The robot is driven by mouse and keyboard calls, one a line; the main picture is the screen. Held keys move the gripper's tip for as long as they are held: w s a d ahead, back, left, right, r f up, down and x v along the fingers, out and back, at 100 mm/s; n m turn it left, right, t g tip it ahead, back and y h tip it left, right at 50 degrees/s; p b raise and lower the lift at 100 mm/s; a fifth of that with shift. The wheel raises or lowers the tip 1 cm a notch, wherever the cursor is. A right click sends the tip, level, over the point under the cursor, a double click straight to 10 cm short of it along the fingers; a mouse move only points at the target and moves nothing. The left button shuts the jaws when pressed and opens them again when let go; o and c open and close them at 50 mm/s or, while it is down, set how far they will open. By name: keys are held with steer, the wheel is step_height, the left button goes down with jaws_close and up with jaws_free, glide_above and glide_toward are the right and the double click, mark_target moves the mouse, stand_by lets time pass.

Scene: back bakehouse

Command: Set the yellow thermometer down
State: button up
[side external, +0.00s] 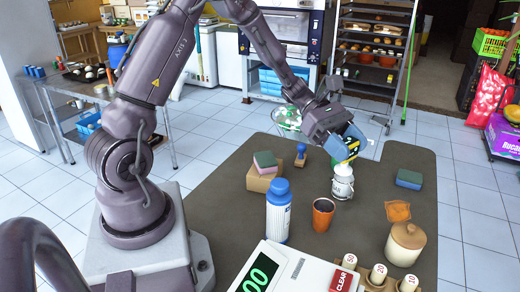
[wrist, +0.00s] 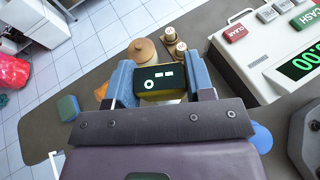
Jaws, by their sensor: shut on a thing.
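My gripper (side external: 350,147) is shut on the yellow thermometer (wrist: 158,86), whose dark face with white marks shows between the two blue fingers in the wrist view. In the side view only a little of its yellow body shows beside the fingers. The gripper appears just above or in front of a small white bottle (side external: 343,184); I cannot tell whether anything touches it.
On the dark table (side external: 225,187) stand a blue-capped bottle (side external: 279,218), a brown cup (side external: 323,215), a lidded jar (side external: 404,246), a blue-green sponge (side external: 409,179), an orange cloth (side external: 398,211), a blue stamp (side external: 301,156) and a till (side external: 300,272).

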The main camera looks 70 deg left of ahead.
steer(key=s+a+f+m+g+y, duration=0.3)
steer(key=s+a+m+g+y, duration=0.2)
steer(key=s+a+m+g, duration=0.35)
steer(key=s+a+f+m+g+y, duration=0.2)
steer(key=s+a+m+g+y, duration=0.4)
steer(key=m+g, duration=0.5)
steer(key=a+r+m+t+y, duration=0.5)
steer(key=a+m+t+y, duration=0.25)
steer(key=a+m, duration=0.2)
steer(key=a+r+m+t+y, duration=0.5)
steer(key=a+m+t+y, duration=0.25)
steer(key=m, duration=0.35)
step_height(320, 180, down, 11)
steer(key=w, duration=0.1)
steer(key=shift+w+a+f, duration=1.5)
steer(key=shift+a+f, duration=0.35)
steer(key=shift+f, duration=0.3)
steer(key=shift+w+a+f, duration=1.45)
steer(key=shift+a+f, duration=0.35)
steer(key=shift+f, duration=0.35)
steer(key=shift+w+a+f, duration=1.5)
steer(key=shift+a+f, duration=0.35)
steer(key=shift+f, duration=0.3)
steer(key=shift+f, duration=0.1)
